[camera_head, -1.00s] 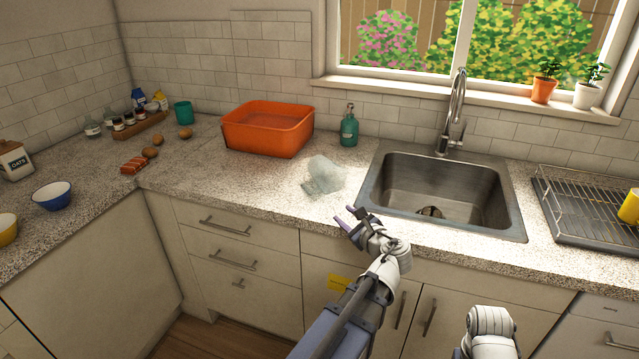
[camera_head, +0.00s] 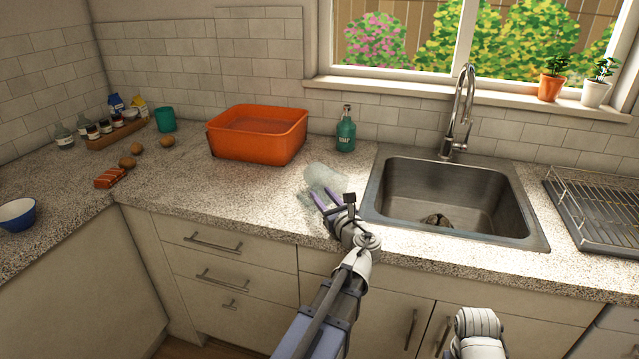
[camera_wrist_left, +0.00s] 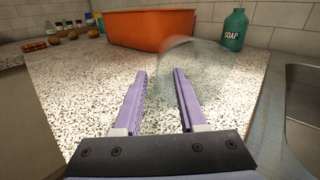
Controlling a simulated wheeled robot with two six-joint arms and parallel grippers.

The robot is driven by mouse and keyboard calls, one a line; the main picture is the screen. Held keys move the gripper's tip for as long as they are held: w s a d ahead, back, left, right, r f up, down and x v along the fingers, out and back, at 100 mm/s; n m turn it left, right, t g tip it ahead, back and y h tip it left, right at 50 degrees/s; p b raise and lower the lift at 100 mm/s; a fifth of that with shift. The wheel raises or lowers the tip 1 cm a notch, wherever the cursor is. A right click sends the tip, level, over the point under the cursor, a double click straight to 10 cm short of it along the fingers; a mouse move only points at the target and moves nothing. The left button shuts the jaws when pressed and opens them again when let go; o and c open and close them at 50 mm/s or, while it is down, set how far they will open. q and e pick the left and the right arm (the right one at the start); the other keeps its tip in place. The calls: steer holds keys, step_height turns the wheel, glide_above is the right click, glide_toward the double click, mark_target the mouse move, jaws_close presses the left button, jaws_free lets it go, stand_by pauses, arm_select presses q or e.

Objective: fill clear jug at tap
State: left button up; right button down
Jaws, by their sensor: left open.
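The clear jug (camera_head: 325,179) stands on the counter between the orange tub and the sink, and is faint against the speckled stone. It also shows in the left wrist view (camera_wrist_left: 195,62), just beyond my fingertips. The steel tap (camera_head: 459,115) rises behind the sink (camera_head: 440,195). My right arm shows only as a white link at the bottom; its gripper is out of view.
The orange tub (camera_head: 258,145) sits behind and left of the jug. A green soap bottle (camera_head: 346,133) stands behind the jug by the wall. A wire dish rack (camera_head: 605,210) is right of the sink.

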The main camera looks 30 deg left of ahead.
mark_target(313, 183)
arm_select(q)
steer(key=shift+x, duration=3.15)
steer(key=shift+r, duration=0.1)
steer(key=shift+s, duration=0.1)
steer(key=shift+c, duration=0.2)
jaws_close()
